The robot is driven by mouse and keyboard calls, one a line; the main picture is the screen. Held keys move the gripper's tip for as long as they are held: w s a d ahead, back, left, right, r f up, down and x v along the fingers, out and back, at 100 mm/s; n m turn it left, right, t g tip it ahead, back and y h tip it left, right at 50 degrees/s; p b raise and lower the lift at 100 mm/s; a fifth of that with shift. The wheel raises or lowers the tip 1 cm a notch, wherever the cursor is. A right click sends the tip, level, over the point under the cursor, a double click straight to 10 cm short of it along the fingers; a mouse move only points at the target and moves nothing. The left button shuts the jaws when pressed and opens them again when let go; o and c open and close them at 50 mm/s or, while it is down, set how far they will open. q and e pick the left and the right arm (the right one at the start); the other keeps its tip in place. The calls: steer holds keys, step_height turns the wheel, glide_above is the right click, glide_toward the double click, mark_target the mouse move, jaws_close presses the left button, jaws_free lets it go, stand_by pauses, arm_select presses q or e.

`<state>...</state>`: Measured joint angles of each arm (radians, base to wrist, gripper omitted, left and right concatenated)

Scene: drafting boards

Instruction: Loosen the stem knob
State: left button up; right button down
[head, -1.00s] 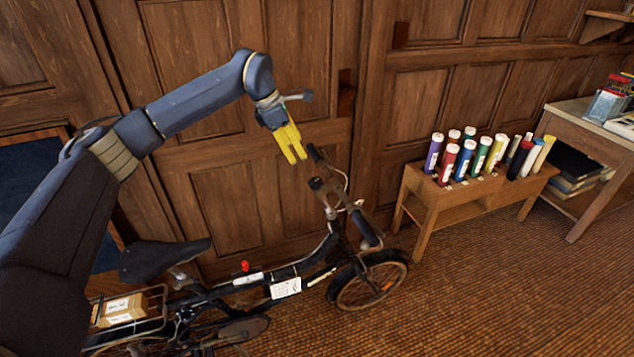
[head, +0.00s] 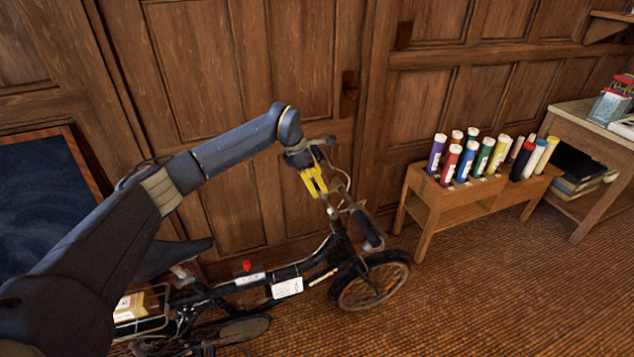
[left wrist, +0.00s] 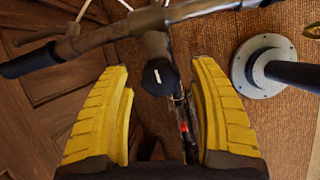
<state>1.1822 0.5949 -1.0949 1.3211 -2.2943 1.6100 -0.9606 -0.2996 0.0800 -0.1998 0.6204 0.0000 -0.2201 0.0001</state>
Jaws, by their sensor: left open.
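A black knob (left wrist: 158,76) with a white line on its face sits at the top of the bicycle's stem, just below the handlebar (left wrist: 100,38), in the left wrist view. My left gripper (head: 319,192) is open, its yellow fingers pointing down at the handlebar area in the head view. In the left wrist view the fingers stand either side of the knob with a gap on each side. The knob cannot be made out in the head view. The black bicycle (head: 310,262) stands upright.
A red knob (head: 246,265) sits on the bicycle's frame. A wooden rack (head: 440,205) with several coloured tubes stands to the right, with a desk (head: 585,135) beyond. A panelled wall (head: 235,60) is close behind the bicycle. The carpet in front is clear.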

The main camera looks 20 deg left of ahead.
arm_select(q)
steer(key=shift+d+f, duration=0.1)
steer(key=shift+f, duration=0.05)
steer(key=c, duration=1.3)
steer(key=shift+n, duration=0.3)
steer(key=n, duration=0.5)
steer(key=shift+n, duration=0.3)
steer(key=n, duration=0.5)
steer(key=shift+w+n+y, duration=0.1)
steer(key=shift+n+y, duration=0.2)
steer(key=n, duration=0.5)
steer(key=shift+n, duration=3.1)
jaws_close()
